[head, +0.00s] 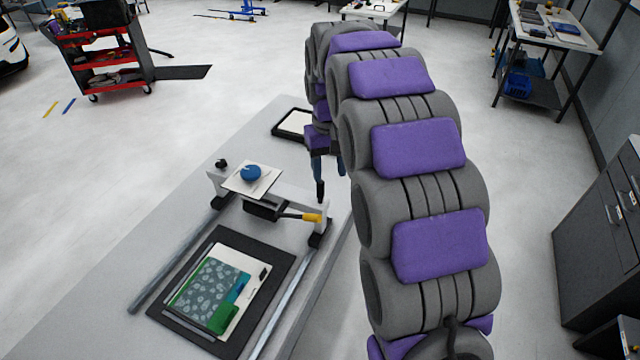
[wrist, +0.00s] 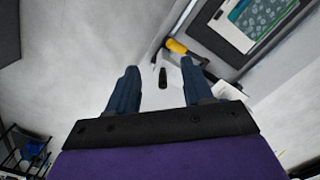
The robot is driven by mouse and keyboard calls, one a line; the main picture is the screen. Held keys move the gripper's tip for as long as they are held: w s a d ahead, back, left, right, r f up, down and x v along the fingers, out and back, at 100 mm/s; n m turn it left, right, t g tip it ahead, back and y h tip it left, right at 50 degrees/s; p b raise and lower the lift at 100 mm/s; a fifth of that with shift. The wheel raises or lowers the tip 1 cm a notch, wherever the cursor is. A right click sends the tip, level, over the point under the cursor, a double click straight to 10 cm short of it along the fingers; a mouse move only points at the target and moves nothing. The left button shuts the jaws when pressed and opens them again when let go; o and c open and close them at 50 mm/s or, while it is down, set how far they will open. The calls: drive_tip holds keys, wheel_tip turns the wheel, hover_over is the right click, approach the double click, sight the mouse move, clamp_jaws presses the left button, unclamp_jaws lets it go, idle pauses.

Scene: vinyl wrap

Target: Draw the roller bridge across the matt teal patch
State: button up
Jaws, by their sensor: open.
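The roller bridge (head: 265,208) spans two metal rails, with a dark roller underneath and a yellow handle (head: 312,217) at its right end. A black upright grip (head: 320,190) stands at that end, and it also shows in the wrist view (wrist: 162,77). My gripper (head: 328,172) is open, its blue fingers pointing down near this grip. In the wrist view the grip appears between the open fingers (wrist: 158,88), apart from both. The teal patch (head: 239,288) lies on a pale sheet in front of the bridge, beside a patterned grey-blue area (head: 208,283) and a green piece (head: 224,317).
A black mat (head: 270,258) under the sheet lies between the left rail (head: 175,262) and the right rail (head: 283,303). A white plate with a blue disc (head: 251,172) sits on the bridge. A black-rimmed tray (head: 293,124) lies behind. The table's left side is clear.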

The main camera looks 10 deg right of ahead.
drive_tip(key=p, duration=0.3)
hover_over(320, 190)
drive_tip(key=f, duration=0.1)
drive_tip(key=w, duration=0.1)
drive_tip(key=shift+n+t, duration=0.3)
drive_tip(key=f, duration=1.8)
drive_tip(key=shift+w+d, duration=0.1)
drive_tip(key=shift+d, duration=0.1)
drive_tip(key=shift+r, duration=0.1)
drive_tip(key=shift+c, duration=0.2)
clamp_jaws()
